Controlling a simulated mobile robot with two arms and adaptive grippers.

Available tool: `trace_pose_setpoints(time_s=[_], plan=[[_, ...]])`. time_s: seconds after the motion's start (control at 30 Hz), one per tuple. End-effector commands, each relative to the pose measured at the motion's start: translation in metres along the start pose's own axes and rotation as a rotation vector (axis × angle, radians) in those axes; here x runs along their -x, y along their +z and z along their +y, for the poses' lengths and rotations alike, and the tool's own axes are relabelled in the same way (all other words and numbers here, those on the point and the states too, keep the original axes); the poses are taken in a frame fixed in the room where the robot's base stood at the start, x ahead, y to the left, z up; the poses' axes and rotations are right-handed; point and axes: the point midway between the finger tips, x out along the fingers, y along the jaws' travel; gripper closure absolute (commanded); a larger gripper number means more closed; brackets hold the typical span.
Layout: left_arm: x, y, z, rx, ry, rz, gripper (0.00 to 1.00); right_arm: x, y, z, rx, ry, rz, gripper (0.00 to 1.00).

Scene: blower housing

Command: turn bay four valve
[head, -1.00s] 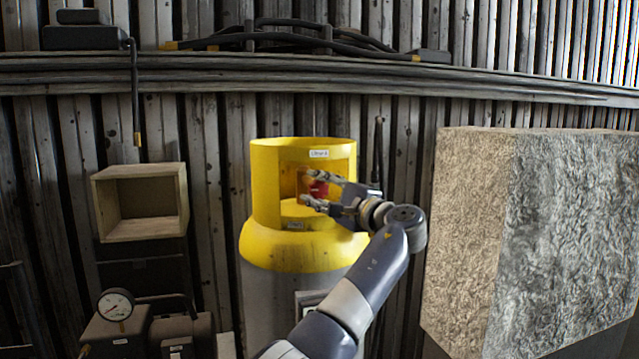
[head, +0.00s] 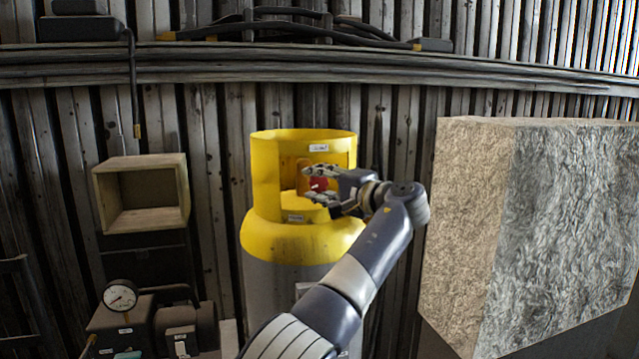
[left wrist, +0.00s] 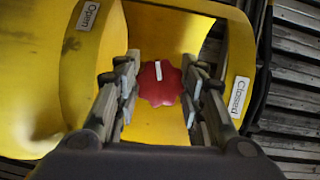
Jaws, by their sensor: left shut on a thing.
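A red lobed valve wheel (left wrist: 160,84) with a white mark sits inside the yellow collar (head: 277,180) of a grey-bodied cylinder. In the left wrist view its mark points nearly straight up. An "Open" label (left wrist: 88,15) is on the collar at upper left and a "Closed" label (left wrist: 238,97) at right. My left gripper (head: 310,182) reaches in from the right through the collar's opening and is shut on the valve wheel, one finger on each side. The wheel (head: 319,184) is partly hidden by the fingers in the head view. My right gripper is not in view.
A large rough block (head: 468,230) stands close to the right of my left arm. An open wooden box (head: 103,200) and a pressure gauge (head: 120,295) are at left. A shelf (head: 220,69) with cables runs along the corrugated wall behind.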

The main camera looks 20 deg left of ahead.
Motion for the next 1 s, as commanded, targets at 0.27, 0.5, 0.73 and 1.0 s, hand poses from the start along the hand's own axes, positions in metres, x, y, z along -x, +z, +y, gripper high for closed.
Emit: trace_pose_setpoints(time_s=[0.27,0.5,0.73,1.0], plan=[[0.0,0.0,0.001,-0.001,0.0,0.001,0.5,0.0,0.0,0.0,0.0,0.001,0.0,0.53],[0.0,0.0,0.0,-0.002,0.0,0.0,0.42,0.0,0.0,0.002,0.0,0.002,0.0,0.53],[0.007,-0.001,0.001,-0.002,-0.001,0.001,0.42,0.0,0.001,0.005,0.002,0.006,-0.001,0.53],[0.058,-0.001,0.001,-0.001,0.0,0.004,0.42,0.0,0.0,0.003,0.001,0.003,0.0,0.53]])
